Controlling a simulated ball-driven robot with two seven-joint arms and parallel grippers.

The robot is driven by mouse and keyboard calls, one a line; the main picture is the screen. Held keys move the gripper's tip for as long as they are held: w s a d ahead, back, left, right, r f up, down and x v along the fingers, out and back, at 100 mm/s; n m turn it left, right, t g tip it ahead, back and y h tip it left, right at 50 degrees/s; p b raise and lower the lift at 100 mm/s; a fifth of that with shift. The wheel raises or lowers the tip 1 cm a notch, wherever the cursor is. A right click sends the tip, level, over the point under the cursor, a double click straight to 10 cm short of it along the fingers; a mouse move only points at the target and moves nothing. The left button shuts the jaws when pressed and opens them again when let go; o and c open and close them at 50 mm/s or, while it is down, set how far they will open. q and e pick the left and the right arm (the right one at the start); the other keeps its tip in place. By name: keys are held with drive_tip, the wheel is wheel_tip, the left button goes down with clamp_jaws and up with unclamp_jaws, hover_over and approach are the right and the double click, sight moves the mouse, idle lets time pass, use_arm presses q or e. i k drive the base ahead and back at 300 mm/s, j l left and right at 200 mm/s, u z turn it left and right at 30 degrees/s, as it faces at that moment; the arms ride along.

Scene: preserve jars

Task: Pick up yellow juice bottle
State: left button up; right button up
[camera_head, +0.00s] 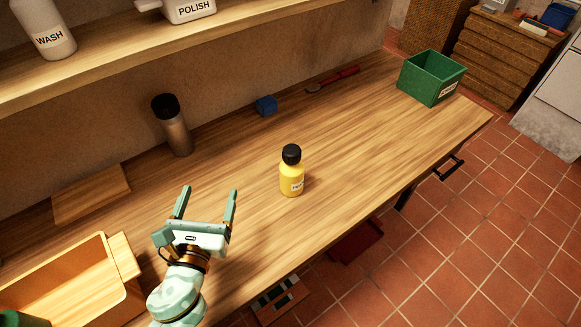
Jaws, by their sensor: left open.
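The yellow juice bottle (291,178) has a black cap and a white label. It stands upright on the wooden counter (350,150), near the middle of the head camera view. My left gripper (207,196) is open and empty. Its two fingers point toward the back of the counter, to the left of the bottle and apart from it. My right gripper is not in view.
A dark-capped flask (173,128) and a small blue block (266,106) stand near the wall. A green bin (431,77) is at the far right end, a wooden crate (62,270) at lower left. The counter around the bottle is clear.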

sight(292, 178)
drive_tip(key=i+l+u, duration=0.1)
drive_tip(key=l+u, duration=0.2)
drive_tip(key=l, duration=0.5)
drive_tip(key=l+u, duration=0.35)
drive_tip(key=l, duration=0.5)
